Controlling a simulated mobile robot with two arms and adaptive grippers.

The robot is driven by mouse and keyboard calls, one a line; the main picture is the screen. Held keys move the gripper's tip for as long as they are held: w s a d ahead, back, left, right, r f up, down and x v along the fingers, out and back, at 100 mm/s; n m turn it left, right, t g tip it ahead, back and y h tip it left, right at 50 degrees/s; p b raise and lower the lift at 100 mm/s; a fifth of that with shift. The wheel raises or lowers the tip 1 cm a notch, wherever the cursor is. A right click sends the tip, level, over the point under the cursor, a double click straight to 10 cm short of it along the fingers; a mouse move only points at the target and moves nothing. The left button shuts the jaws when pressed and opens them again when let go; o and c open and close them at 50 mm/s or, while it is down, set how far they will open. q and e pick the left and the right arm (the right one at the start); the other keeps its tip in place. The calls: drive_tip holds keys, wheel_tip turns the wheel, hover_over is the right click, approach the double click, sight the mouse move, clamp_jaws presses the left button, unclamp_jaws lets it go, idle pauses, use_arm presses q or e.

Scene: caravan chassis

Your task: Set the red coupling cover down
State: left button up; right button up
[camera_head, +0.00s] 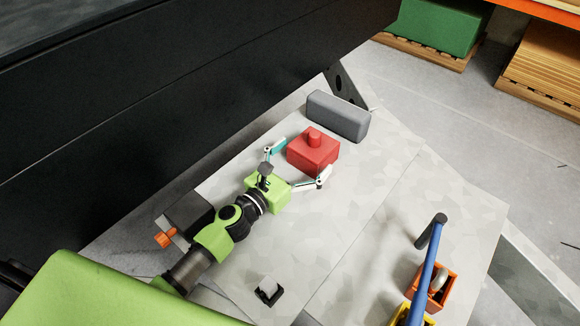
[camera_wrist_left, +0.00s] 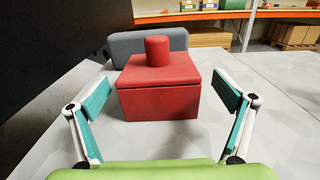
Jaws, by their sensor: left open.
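The red coupling cover (camera_head: 313,153) is a boxy red block with a short round knob on top. It stands upright on the pale metal surface (camera_head: 345,215). In the left wrist view the cover (camera_wrist_left: 158,95) is centred ahead, between and a little beyond the spread fingers. My left gripper (camera_head: 298,167) is open, one finger towards each side of the cover, with visible gaps and no contact. The left gripper also shows in the left wrist view (camera_wrist_left: 162,100). The cover's far side and underside are hidden. My right gripper is not in view.
A grey rounded block (camera_head: 338,116) lies just behind the cover. A dark wall (camera_head: 180,80) rises along the left. An orange bin (camera_head: 437,288) and a blue-handled tool (camera_head: 428,265) are at lower right. A small black-and-white fitting (camera_head: 268,290) sits near the front. The middle surface is clear.

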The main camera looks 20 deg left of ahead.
use_arm(q)
drive_tip(key=v, duration=0.6)
drive_tip(key=shift+s+a+b, duration=0.15)
drive_tip(key=shift+s+b, duration=0.15)
drive_tip(key=shift+s, duration=0.1)
drive_tip(key=shift+r, duration=0.1)
